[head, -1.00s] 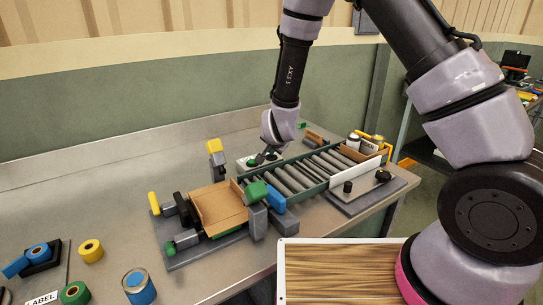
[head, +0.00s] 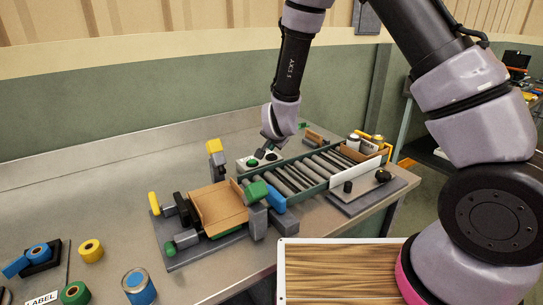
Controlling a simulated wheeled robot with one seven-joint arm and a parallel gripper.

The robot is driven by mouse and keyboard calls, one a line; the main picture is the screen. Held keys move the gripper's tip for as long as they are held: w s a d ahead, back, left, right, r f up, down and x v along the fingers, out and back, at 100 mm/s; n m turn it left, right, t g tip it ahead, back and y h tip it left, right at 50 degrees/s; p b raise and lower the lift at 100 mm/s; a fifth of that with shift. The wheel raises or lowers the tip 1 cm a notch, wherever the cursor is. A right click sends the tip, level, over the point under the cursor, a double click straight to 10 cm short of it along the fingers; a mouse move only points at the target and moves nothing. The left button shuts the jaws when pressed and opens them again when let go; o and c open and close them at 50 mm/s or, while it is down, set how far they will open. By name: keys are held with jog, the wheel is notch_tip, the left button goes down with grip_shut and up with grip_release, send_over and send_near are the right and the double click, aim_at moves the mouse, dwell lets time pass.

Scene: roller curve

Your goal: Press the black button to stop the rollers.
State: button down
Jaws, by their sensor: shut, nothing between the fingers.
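A pale control box (head: 246,166) stands behind the roller conveyor, near its left end. It carries a green button (head: 252,163) and a black button (head: 271,156). My gripper (head: 262,150) is shut and empty, pointing down just above the box, between and slightly behind the two buttons. I cannot tell whether it touches the box. The rollers (head: 310,171) lie in a dark green frame and look grey with dark stripes.
An open cardboard box (head: 218,208) sits left of the rollers. Cans (head: 354,142) and a carton stand at the far right end. Dark knobs (head: 383,176) are on the front plate. A wooden-topped board (head: 340,272) is in front. The bench's back left is clear.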

jog(key=shift+r, duration=2.5)
notch_tip(320, 180, up, 6)
jog(key=r, duration=0.1)
send_over(271, 157)
jog(key=d, duration=0.3)
jog(key=s+d+r+n+g+y, duration=0.1)
jog(key=s+d+r, duration=0.2)
jog(key=d+r, duration=0.35)
jog(key=s+d+r+y, duration=0.1)
jog(key=s+d+r, duration=0.35)
jog(key=r, duration=0.35)
jog(key=s+d+r+n, duration=0.1)
jog(key=s+d+r, duration=0.2)
jog(key=s+d, duration=0.3)
jog(key=s+d+r+g+h, duration=0.1)
jog(key=s+d+r, duration=0.2)
jog(key=s+d, duration=0.4)
jog(key=s, duration=0.5)
jog(key=shift+r+n+h, duration=0.3)
jog(key=shift+n, duration=0.1)
jog(key=shift+d, duration=0.1)
